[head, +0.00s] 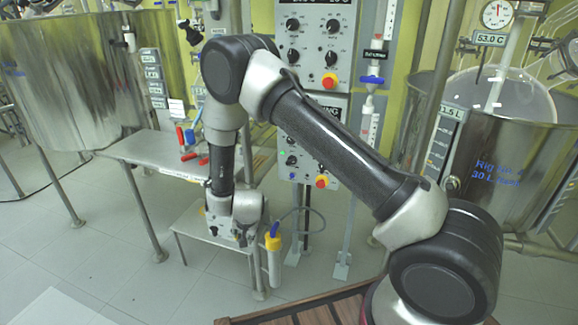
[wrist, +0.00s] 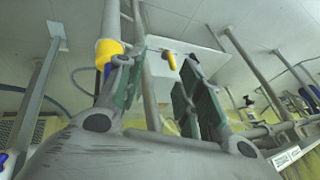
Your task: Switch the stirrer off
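A lower control panel (head: 305,172) hangs on the frame behind my arm, under a dark label plate (head: 336,109) whose visible letters end in "ING". The panel carries black knobs, small coloured buttons and a red stop button (head: 321,182) on yellow. My arm hides its upper right part. I cannot tell which control is the stirrer's. My gripper (head: 238,236) points down, left of and below this panel, beside a low metal stand. In the wrist view my gripper (wrist: 165,66) is open, its green pads apart with nothing between them. A small yellow piece (wrist: 171,61) shows beyond the gap.
An upper panel (head: 313,45) has several knobs and another red button. A yellow-topped probe (head: 272,243) hangs close right of my gripper. Steel vessels stand left (head: 75,85) and right (head: 505,170). A bench (head: 150,148) holds red-handled items. Open floor lies at lower left.

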